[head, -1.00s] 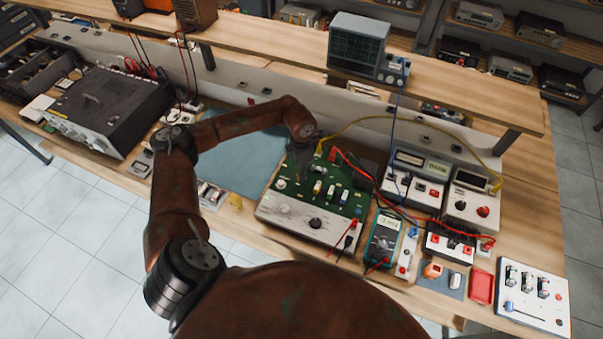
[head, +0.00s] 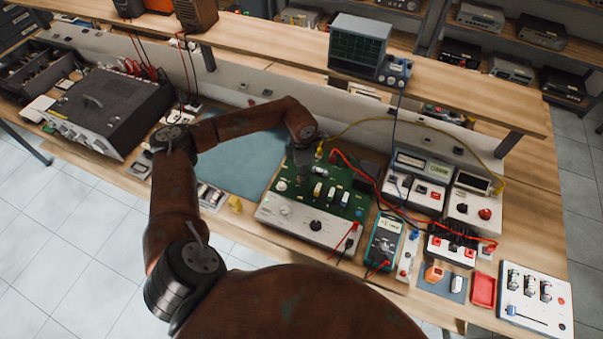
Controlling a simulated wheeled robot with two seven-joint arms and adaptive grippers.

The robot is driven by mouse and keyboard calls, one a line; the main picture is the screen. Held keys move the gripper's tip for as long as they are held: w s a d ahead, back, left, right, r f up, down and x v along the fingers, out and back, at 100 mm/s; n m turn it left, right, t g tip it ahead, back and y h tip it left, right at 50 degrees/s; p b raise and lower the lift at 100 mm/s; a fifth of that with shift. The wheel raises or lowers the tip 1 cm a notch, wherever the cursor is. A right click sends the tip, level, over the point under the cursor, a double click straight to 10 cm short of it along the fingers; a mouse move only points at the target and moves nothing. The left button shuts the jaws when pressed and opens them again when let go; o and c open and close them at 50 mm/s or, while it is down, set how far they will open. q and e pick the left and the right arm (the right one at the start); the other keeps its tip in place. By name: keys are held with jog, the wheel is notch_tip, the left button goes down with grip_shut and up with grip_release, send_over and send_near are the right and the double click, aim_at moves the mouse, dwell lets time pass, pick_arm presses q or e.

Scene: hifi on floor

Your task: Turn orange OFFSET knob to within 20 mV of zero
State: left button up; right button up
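My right gripper is not in view.
Red, yellow and blue leads cross the bench around the board and meter. Bench instruments (head: 419,181) stand behind right. An orange item (head: 433,273) lies on a small blue mat, beside a red tray (head: 483,291). A bare blue mat (head: 240,160) lies left of the board.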

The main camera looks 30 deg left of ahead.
pick_arm(q)
jog(key=shift+r, duration=0.15)
notch_tip(320, 180, up, 12)
dwell(0.6)
jog(key=shift+s+f, duration=0.1)
jog(key=shift+f, duration=0.1)
